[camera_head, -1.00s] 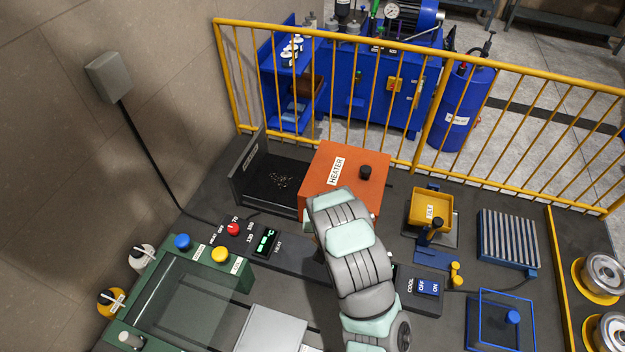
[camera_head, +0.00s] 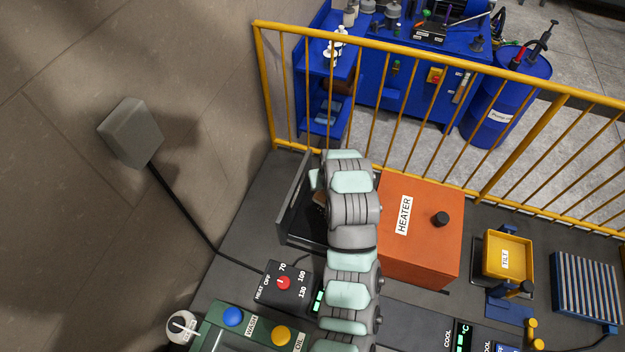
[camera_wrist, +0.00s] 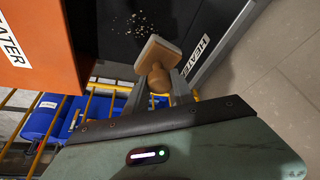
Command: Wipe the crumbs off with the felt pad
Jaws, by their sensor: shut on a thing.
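The felt pad (camera_wrist: 160,50) is a pale block with a wooden knob handle, and my gripper (camera_wrist: 172,92) is shut on the knob in the wrist view. The crumbs (camera_wrist: 137,22) are small light specks on the black surface of the heater tray (camera_wrist: 192,22), just beyond the pad. I cannot tell whether the pad touches this surface.
The orange heater box (camera_head: 425,245) with a black knob stands close beside the tray on the right. A yellow railing (camera_head: 400,150) runs behind. The heat control box (camera_head: 280,287) is in front. A yellow tilt tray (camera_head: 508,250) sits to the right.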

